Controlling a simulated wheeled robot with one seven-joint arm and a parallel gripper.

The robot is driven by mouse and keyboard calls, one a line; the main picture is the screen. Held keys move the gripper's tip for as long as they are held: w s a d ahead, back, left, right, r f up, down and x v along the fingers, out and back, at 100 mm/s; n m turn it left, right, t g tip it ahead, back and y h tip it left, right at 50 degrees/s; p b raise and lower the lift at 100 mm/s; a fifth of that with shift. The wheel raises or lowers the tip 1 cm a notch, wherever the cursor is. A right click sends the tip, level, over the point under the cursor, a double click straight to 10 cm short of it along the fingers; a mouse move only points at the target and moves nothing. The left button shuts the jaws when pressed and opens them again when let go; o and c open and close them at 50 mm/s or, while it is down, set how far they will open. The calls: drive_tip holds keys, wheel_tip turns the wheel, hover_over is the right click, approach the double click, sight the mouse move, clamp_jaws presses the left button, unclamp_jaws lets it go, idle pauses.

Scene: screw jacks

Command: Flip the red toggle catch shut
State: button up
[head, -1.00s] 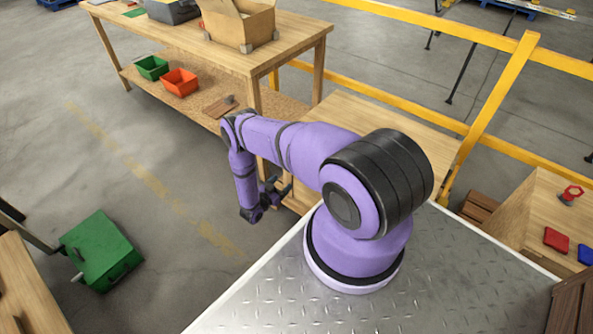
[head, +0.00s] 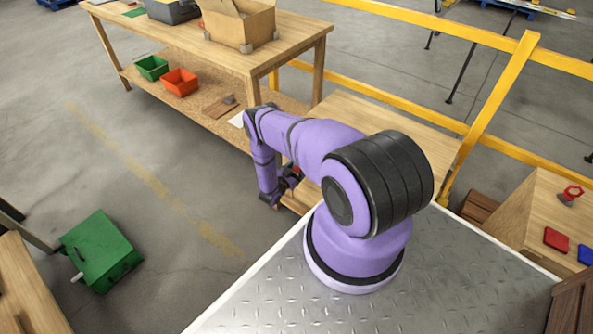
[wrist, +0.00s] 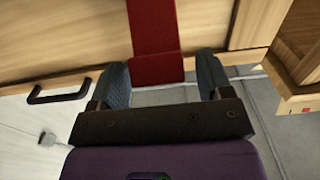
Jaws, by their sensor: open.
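A flat red bar, which looks like the red toggle catch (wrist: 155,40), runs down from the top of the wrist view against a wooden face. Its lower end lies between the fingertips of my gripper (wrist: 163,77). The two dark fingers stand apart, one on each side of the bar, with a gap on both sides. I cannot tell its depth relative to the fingers. In the head view my gripper (head: 287,183) is low beside the wooden bench behind my arm, with a small bit of red (head: 295,171) by it. The catch's hinge is not visible.
A black handle (wrist: 60,95) on a pale surface is at the left of the wrist view. A wooden edge (wrist: 295,95) is at the right. In the head view a workbench (head: 290,48) stands behind, and a green box (head: 101,250) stands on open floor at left.

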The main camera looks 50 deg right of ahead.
drive_tip(key=c, duration=1.3)
drive_tip(key=shift+d+r+y, duration=0.8)
drive_tip(key=shift+r+y, duration=0.1)
drive_tip(key=shift+y, duration=0.5)
drive_tip(key=shift+w+d+r+y, duration=0.1)
drive_tip(key=shift+d+r+y, duration=0.2)
drive_tip(key=shift+d+y, duration=0.4)
drive_tip(key=shift+d+r+y, duration=0.3)
drive_tip(key=shift+d+y, duration=0.05)
drive_tip(key=shift+y, duration=0.55)
drive_tip(key=o, duration=1.3)
drive_tip(key=w+v, duration=0.1)
drive_tip(key=v, duration=0.9)
drive_tip(key=shift+s+a+r, duration=0.25)
drive_tip(key=shift+s+a, duration=0.05)
drive_tip(key=shift+s, duration=0.1)
